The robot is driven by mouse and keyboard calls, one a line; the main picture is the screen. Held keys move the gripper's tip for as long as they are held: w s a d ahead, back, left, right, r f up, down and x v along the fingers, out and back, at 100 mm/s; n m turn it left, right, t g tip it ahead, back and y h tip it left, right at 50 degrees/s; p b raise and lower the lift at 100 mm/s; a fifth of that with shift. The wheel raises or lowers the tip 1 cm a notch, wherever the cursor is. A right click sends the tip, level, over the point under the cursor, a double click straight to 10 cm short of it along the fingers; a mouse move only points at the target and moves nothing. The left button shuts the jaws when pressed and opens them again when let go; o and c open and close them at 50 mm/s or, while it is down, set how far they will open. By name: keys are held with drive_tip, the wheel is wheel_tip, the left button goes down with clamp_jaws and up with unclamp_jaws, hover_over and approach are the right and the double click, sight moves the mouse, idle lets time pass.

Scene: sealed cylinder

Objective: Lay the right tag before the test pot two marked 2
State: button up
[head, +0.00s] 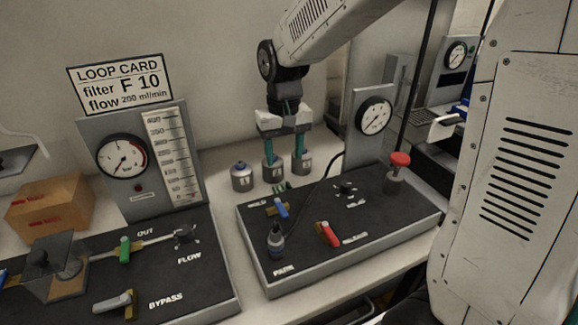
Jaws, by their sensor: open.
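Three small grey metal pots stand in a row on the bench behind the right-hand black panel: a left pot (242,180), a middle pot (272,170) and a right pot (302,164). Each has a pale label on its front; the marks are too small to read surely. My gripper (284,157) points down at the row, open. One teal finger is at the middle pot and the other at the right pot; I cannot tell whether they touch. Small green pieces (283,187) lie just before the middle pot, partly unclear. I cannot make out a tag for certain.
A gauge board with a loop card (120,83) stands left. A black cable runs right of the pots.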

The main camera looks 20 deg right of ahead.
drive_tip(key=s+d+r, duration=0.2)
drive_tip(key=s+r, duration=0.1)
drive_tip(key=s, duration=1)
drive_tip(key=s+d+r+t, duration=0.1)
drive_tip(key=s+r, duration=0.2)
drive_tip(key=s, duration=0.9)
drive_tip(key=shift+s+d+r+n, duration=0.3)
drive_tip(key=shift+s+d+r, duration=0.05)
drive_tip(key=shift+r, duration=0.05)
